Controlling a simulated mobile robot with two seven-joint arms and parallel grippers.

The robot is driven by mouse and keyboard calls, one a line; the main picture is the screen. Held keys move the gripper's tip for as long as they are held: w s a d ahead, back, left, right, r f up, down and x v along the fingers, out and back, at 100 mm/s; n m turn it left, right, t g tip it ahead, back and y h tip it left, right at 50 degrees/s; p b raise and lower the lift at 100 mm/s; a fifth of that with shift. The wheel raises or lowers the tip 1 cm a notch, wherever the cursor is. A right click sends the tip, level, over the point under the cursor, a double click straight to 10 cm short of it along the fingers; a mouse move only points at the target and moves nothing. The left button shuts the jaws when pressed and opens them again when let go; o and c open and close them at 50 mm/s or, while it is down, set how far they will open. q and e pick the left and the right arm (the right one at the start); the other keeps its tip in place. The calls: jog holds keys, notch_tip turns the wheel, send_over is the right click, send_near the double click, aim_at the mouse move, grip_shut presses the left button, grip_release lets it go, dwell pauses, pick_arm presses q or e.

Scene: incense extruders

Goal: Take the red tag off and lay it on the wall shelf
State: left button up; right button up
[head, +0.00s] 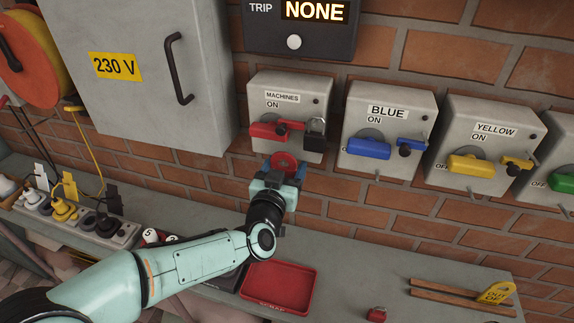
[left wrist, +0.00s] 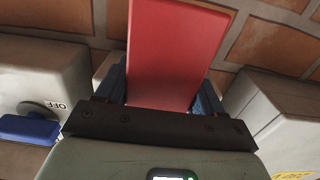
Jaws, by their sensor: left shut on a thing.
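The red tag (head: 284,160) is between the blue fingers of my left gripper (head: 279,170), just below the MACHINES switch box (head: 288,103). In the left wrist view the red tag (left wrist: 172,50) stands up flat and large between the fingers. My left gripper is shut on it. Whether the tag touches the box or its padlock (head: 315,134) I cannot tell. The MACHINES box has a red handle (head: 268,130). A grey ledge (head: 350,262) runs along the brick wall below. My right gripper is not in view.
BLUE (head: 389,113) and YELLOW (head: 492,132) switch boxes are to the right. A red tray (head: 279,287), a small red padlock (head: 377,314) and wooden strips with a yellow tag (head: 497,292) lie on the ledge. A power strip (head: 92,227) is at left. The ledge between tray and strips is mostly clear.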

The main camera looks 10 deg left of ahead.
pick_arm(q)
jog(key=s, duration=0.2)
jog(key=s+b, duration=0.1)
jog(key=s, duration=0.2)
jog(key=shift+s+a+r, duration=0.1)
jog(key=shift+r, duration=0.1)
dwell(0.7)
dwell(0.4)
